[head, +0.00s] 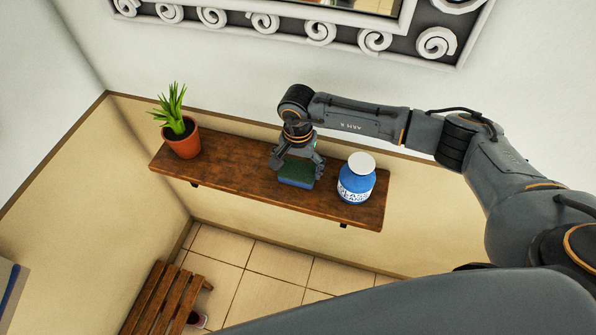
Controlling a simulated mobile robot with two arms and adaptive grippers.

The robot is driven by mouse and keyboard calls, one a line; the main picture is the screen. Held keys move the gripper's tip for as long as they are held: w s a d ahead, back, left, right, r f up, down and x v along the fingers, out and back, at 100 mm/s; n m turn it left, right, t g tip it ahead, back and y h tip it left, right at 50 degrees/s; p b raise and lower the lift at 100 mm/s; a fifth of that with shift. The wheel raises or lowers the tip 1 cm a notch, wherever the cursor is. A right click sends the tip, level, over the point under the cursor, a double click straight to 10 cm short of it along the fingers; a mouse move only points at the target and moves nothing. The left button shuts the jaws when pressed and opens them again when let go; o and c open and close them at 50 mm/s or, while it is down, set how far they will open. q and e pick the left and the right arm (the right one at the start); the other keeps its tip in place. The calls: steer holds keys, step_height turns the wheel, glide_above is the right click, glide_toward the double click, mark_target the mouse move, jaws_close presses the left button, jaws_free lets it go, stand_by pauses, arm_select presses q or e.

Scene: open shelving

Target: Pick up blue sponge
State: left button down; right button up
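The blue sponge (296,183), with a dark green top, lies on the wooden wall shelf (230,168), near its middle. My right gripper (298,165) is right over it, pointing down. Its fingers are spread, one on the left and one on the right of the sponge. Whether they press on the sponge or stand slightly apart cannot be told. The back of the sponge is partly hidden by the gripper. My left gripper is not in view.
A blue jar with a white lid (356,182) stands on the shelf just right of the sponge. A potted plant (181,139) stands at the left end. A framed mirror (320,33) hangs above. A slatted wooden bench (163,300) is below left.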

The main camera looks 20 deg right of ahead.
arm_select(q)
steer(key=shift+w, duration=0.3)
arm_select(e)
steer(key=shift+r, duration=0.15)
steer(key=shift+r, duration=0.2)
step_height(320, 180, up, 2)
steer(key=shift+w+r+b, duration=0.1)
steer(key=shift+b, duration=0.5)
arm_select(q)
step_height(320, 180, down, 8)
steer(key=b, duration=0.6)
steer(key=shift+b, duration=0.35)
arm_select(e)
steer(key=s+a+r, duration=0.6)
steer(key=s+r, duration=0.4)
steer(key=s, duration=0.2)
steer(key=shift+s+a, duration=0.2)
steer(key=shift+a, duration=0.2)
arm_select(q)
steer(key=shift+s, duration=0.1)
arm_select(e)
steer(key=shift+o, duration=0.4)
steer(key=shift+r, duration=0.1)
